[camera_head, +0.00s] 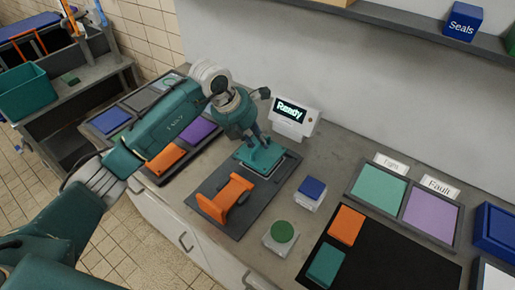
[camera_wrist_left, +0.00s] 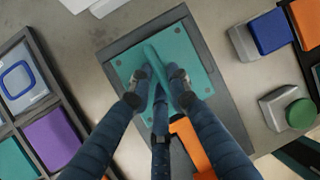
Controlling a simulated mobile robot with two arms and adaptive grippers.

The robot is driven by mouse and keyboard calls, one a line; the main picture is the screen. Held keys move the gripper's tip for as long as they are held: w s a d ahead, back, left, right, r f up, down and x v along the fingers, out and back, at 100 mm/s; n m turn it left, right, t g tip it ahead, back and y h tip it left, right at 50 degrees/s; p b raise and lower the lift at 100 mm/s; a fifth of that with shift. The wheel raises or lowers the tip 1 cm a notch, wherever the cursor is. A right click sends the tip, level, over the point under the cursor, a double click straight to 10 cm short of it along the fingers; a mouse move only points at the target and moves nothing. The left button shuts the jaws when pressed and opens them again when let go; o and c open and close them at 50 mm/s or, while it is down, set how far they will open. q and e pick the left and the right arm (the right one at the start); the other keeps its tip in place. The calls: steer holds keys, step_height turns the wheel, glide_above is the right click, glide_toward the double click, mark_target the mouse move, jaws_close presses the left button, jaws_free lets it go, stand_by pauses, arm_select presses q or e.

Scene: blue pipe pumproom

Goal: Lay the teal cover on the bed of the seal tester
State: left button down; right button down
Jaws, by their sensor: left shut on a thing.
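The teal cover (camera_head: 264,160) is a flat plate with a raised grip ridge. My left gripper (camera_head: 257,139) is shut on that ridge. In the left wrist view the cover (camera_wrist_left: 188,52) shows its corner holes, with the left gripper's fingers (camera_wrist_left: 158,85) on either side of the ridge. The seal tester (camera_head: 222,178) has a dark base plate, an orange clamp-like part (camera_head: 228,198) and a display (camera_head: 293,115) reading "Ready". The cover is over the bed at the tester's far end; a pale bed edge (camera_head: 291,165) shows beside it. I cannot tell whether they touch. My right gripper is not in view.
A blue button box (camera_head: 311,190) and a green button box (camera_head: 281,236) stand right of the tester. A compartment tray (camera_head: 160,178) with coloured plates lies left. Teal and purple trays, one labelled "Fault" (camera_head: 440,187), and a black mat (camera_head: 385,258) lie right.

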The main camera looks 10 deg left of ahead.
mark_target(258, 151)
arm_select(q)
steer(key=shift+f+p, duration=0.5)
steer(key=shift+f, duration=1.75)
steer(key=c, duration=1.6)
jaws_free()
steer(key=shift+f, duration=0.1)
steer(key=shift+c, duration=0.2)
steer(key=shift+a+r, duration=0.1)
steer(key=shift+r, duration=0.1)
steer(key=b+v, duration=0.2)
steer(key=v, duration=0.9)
steer(key=shift+s+r+b, duration=0.2)
steer(key=shift+r+b, duration=0.1)
steer(key=shift+a, duration=0.15)
